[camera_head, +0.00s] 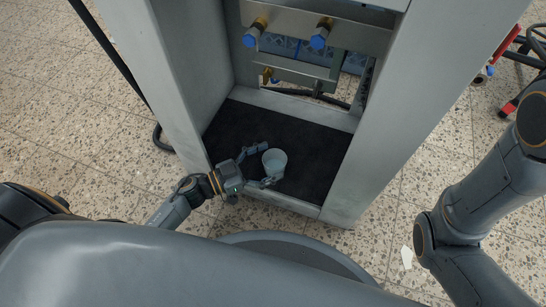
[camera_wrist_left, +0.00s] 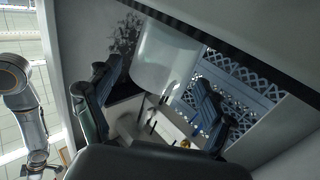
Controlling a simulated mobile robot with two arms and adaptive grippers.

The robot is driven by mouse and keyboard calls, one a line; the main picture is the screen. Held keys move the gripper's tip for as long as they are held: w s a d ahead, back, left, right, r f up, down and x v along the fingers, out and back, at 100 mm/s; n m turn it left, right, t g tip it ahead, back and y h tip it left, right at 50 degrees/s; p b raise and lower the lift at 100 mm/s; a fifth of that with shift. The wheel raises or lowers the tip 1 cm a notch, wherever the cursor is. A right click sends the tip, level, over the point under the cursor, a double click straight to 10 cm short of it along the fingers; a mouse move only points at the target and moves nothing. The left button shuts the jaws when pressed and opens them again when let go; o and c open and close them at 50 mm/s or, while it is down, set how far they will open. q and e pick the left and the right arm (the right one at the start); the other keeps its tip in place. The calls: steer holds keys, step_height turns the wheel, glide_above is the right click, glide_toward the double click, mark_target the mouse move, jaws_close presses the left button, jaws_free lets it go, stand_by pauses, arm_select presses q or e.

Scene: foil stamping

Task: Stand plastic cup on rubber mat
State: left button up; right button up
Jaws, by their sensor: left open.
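The plastic cup (camera_head: 275,158) is whitish and translucent. It is upright over the black rubber mat (camera_head: 310,147) inside the grey cabinet, and appears to stand on it. My left gripper (camera_head: 265,166) reaches in from the left with its fingers open on both sides of the cup. In the left wrist view the cup (camera_wrist_left: 165,55) shows between and beyond the two spread fingers, its base end against a dark band at the top. Whether a finger touches it I cannot tell. My right gripper is out of view; only my right arm shows at the right.
The cabinet's side walls (camera_head: 180,70) and (camera_head: 405,100) flank the mat, with a low front edge. Blue-capped fittings (camera_head: 320,36) hang above the back. A red and black object (camera_head: 520,55) is at the far right. The mat's right part is clear.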

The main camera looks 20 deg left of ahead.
arm_select(q)
steer(key=p+v, duration=0.3)
steer(key=v, duration=0.7)
steer(key=shift+s+a+p, duration=0.2)
steer(key=shift+a+p, duration=0.05)
steer(key=shift+p, duration=0.15)
